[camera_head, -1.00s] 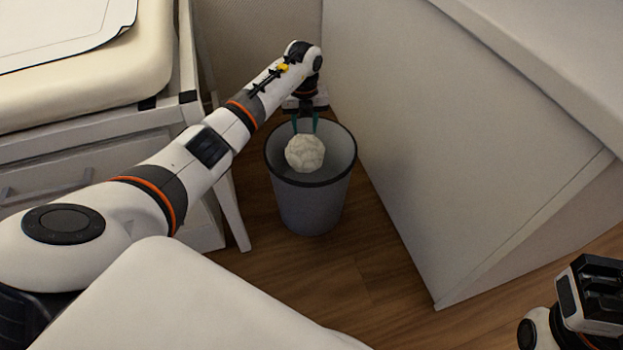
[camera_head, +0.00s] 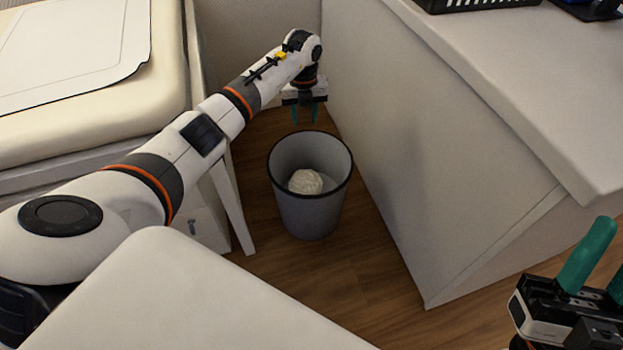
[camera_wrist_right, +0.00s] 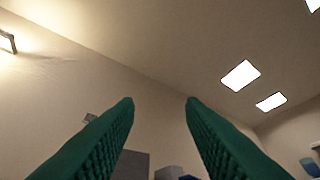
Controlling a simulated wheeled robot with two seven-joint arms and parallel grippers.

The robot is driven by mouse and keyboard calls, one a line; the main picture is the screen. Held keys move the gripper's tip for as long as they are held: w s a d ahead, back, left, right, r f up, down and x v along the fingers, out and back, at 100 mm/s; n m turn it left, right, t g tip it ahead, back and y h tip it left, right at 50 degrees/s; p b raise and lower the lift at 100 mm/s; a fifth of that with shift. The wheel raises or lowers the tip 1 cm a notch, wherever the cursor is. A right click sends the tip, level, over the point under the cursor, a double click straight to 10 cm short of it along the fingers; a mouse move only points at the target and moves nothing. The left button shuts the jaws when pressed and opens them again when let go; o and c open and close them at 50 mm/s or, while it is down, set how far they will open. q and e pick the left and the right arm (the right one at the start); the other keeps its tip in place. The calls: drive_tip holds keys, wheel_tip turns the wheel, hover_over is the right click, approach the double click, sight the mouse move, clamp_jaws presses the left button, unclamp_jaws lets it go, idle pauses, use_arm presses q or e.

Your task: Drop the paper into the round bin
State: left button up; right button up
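The crumpled white paper ball (camera_head: 305,182) lies inside the round grey bin (camera_head: 310,212), low behind its front rim. The bin stands upright on the wooden floor between a white cabinet and a padded table. My left gripper (camera_head: 305,114) is above the bin's back rim, pointing down, with its green fingers apart and nothing between them. My right gripper (camera_head: 603,262) is at the lower right in the head view, partly cut off by the edge. In the right wrist view its green fingers (camera_wrist_right: 160,105) are apart and empty, facing the wall and ceiling.
A white cabinet (camera_head: 450,150) stands right of the bin, with a black basket (camera_head: 480,5) on top. At left is a cream padded table (camera_head: 100,125) with a white leg (camera_head: 232,205) near the bin. Some wooden floor (camera_head: 350,275) is clear in front.

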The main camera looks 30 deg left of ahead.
drive_tip(key=w+f+g+h+p, duration=0.2)
drive_tip(key=w+f+g, duration=0.4)
drive_tip(key=shift+w+a, duration=0.2)
drive_tip(key=shift+a, duration=0.2)
drive_tip(key=shift+f, duration=0.1)
